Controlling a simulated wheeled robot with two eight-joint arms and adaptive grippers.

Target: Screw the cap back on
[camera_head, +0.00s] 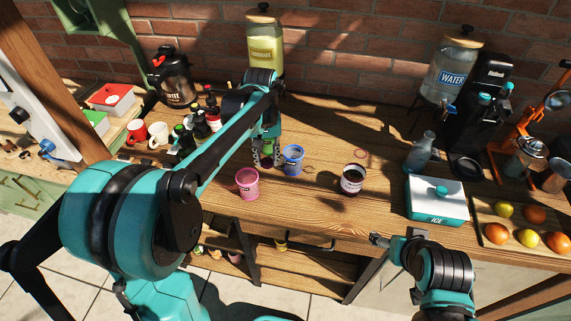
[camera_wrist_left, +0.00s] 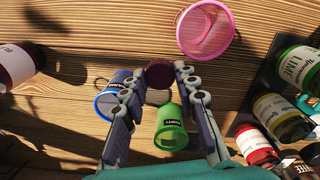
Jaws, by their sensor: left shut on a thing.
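My left gripper (camera_head: 267,160) hangs over the table beside the blue cup. In the left wrist view the fingers (camera_wrist_left: 156,76) are shut on a dark red-brown round cap (camera_wrist_left: 159,73), held at the fingertips. The cap cannot be made out in the head view. A jar (camera_head: 352,180) with dark contents and a white label stands upright to the right of the cups; it also shows in the left wrist view (camera_wrist_left: 17,65), at the left edge. The gripper and cap are apart from it. My right gripper (camera_head: 379,240) is low at the table's front edge; its opening is unclear.
A pink cup (camera_head: 248,183), a blue cup (camera_head: 292,160) and a green cup (camera_wrist_left: 171,127) stand close around my left gripper. Several bottles (camera_head: 197,125) stand to the left. An ice box (camera_head: 437,200) and a fruit tray (camera_head: 489,236) are at the right.

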